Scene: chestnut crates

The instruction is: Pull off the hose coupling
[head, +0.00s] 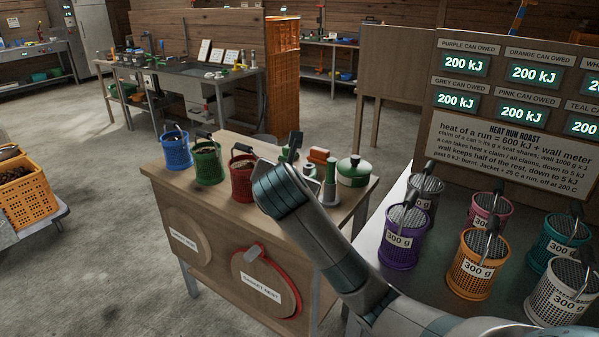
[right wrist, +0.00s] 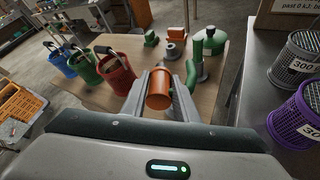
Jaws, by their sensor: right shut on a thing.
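In the right wrist view, my right gripper (right wrist: 160,98) is shut on an orange cylinder (right wrist: 159,101), its round end facing the camera. It looks like the hose coupling, but I cannot tell for sure. The grip is above the wooden bench (right wrist: 118,100); whether the cylinder is joined to anything beyond the fingers is hidden. My left gripper is not in view.
A grey-green upright fitting (head: 331,180) and a green lidded pot (head: 353,175) stand close right of the gripper. Blue (head: 176,152), green (head: 208,166) and red (head: 242,182) buckets stand left. Several mesh cans, one purple (head: 400,245), fill the metal table at right.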

